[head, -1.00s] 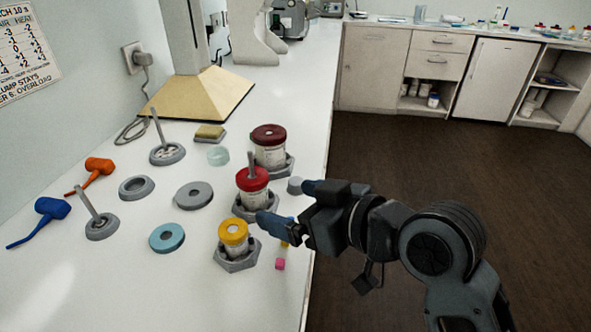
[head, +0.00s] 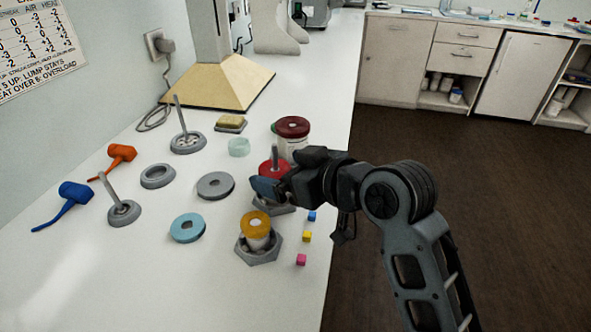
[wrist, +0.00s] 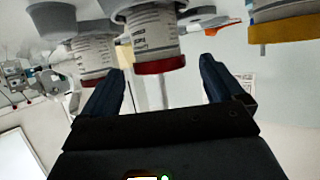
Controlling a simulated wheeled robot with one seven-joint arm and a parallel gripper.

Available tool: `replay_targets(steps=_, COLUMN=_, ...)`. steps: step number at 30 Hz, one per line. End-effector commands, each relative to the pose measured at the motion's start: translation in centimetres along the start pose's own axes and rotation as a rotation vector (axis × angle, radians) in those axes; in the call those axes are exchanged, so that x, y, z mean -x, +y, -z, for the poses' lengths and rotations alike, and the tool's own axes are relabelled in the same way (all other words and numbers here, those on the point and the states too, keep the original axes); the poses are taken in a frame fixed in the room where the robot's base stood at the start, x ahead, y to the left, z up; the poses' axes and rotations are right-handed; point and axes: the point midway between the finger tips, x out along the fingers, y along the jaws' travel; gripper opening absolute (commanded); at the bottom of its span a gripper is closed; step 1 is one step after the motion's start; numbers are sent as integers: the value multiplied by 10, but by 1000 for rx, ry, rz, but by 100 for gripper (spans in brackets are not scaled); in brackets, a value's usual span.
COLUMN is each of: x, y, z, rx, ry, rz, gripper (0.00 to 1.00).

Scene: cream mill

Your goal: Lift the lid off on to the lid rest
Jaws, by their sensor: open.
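A jar with a red lid (head: 270,170) stands on the counter, a grey stem (head: 275,155) rising at its lid. My gripper (head: 275,178) is open at this lid and hides much of the jar. In the wrist view, which looks upside down, the red lid (wrist: 160,65) shows between the blue fingertips (wrist: 168,85); I cannot tell whether they reach around it. A dark red-lidded jar (head: 293,128) stands behind, and a yellow-lidded jar (head: 255,222) stands in front on a grey hexagonal base (head: 258,257). Which piece is the lid rest I cannot tell.
Left lie grey rings (head: 215,186), a blue ring (head: 187,228), a pale green ring (head: 239,147) and two rod stands (head: 188,141). Small cubes (head: 307,237) lie by the counter's right edge. Orange (head: 122,152) and blue (head: 75,192) mallets lie far left.

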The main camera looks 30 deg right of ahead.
Motion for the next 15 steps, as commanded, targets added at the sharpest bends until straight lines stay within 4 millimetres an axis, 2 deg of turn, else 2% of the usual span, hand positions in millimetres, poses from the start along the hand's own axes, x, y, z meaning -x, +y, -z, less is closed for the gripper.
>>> replay_targets(steps=8, x=-1, y=0, z=0, rx=0, ry=0, rz=0, gripper=95)
replay_targets(steps=15, x=-1, y=0, z=0, rx=-1, ry=0, rz=0, gripper=72)
